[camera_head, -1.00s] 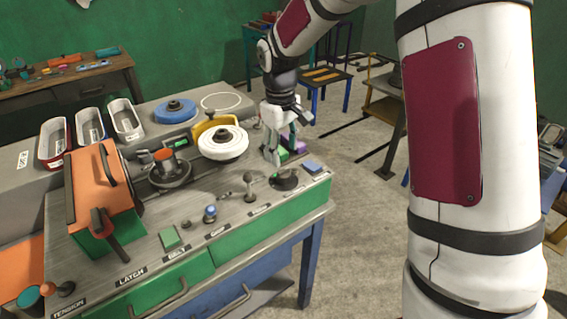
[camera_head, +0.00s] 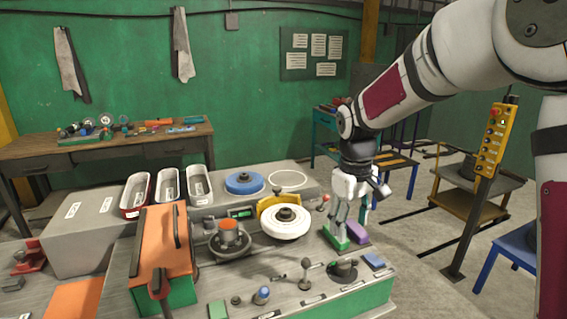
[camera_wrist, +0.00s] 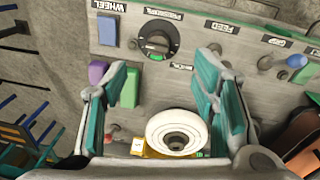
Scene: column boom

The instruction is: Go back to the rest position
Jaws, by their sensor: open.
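My gripper (camera_head: 352,212) points down over the right end of the workbench, above a green block (camera_head: 335,238) and a purple block (camera_head: 357,232). In the wrist view my gripper (camera_wrist: 162,66) has its two teal-padded fingers spread wide with nothing held. The green block (camera_wrist: 131,88) and the purple block (camera_wrist: 97,73) lie near the left finger in that view, which covers part of them. I cannot tell the exact height of the fingertips above the blocks.
A white wheel (camera_head: 285,222) on a yellow mount stands left of my gripper. A yellow button post (camera_head: 488,140) stands right, with open floor (camera_head: 420,235) between.

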